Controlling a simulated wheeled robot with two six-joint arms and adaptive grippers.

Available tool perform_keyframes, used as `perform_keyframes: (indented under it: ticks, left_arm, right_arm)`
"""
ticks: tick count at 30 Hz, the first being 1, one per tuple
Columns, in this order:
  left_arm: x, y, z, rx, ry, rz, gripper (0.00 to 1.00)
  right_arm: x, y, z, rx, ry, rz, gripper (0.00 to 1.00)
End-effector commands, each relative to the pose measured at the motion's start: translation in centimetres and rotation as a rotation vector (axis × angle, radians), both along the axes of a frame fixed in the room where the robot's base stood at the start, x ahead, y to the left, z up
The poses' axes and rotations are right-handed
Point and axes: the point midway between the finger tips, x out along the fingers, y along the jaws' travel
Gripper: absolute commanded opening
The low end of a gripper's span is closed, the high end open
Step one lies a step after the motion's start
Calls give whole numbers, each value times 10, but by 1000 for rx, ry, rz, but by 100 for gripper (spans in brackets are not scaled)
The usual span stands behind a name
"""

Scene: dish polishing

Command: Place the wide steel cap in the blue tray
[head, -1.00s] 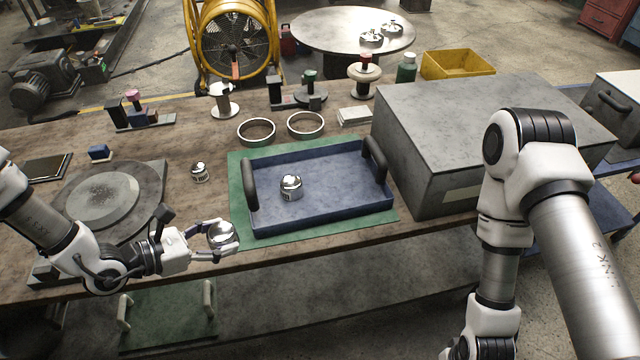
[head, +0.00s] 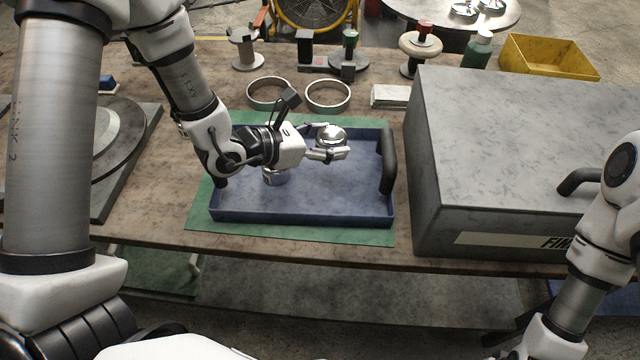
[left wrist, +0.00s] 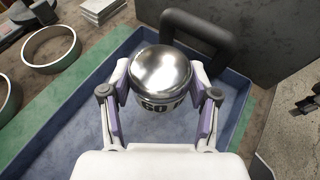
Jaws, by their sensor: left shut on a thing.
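The wide steel cap (head: 331,137) is a shiny domed piece held in my left gripper (head: 326,146). In the left wrist view the cap (left wrist: 162,77) sits between the two fingers, with dark lettering on its lower side. The gripper is shut on it, above the blue tray (head: 300,216), over its back part right of centre. My right gripper is not clearly in view; only part of my right arm shows at the lower right.
The tray lies on a green mat (head: 380,238) and has a dark handle (head: 388,160) on its right. Two steel rings (head: 328,95) and a white stack (head: 390,96) lie behind it. A large grey box (head: 510,150) stands close on the right. The tray's right floor is clear.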

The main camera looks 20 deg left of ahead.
Motion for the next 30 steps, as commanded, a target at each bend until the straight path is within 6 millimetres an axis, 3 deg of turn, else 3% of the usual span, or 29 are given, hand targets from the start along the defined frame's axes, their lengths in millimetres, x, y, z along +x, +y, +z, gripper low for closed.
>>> perform_keyframes:
  ticks: [1, 5, 19, 30]
  left_arm:
    - [3, -3, 1, 3, -4, 14, 15]
    - [6, -5, -2, -1, 4, 45, 15]
    - [6, -5, -85, -1, 3, 46, 15]
    - [6, -5, -94, -1, 0, 45, 15]
  right_arm:
    - [0, 0, -9, 0, 0, 0, 40]
    - [0, 0, -9, 0, -1, 0, 40]
    - [1, 0, 5, 0, -1, -1, 40]
    - [1, 0, -1, 0, -1, -1, 40]
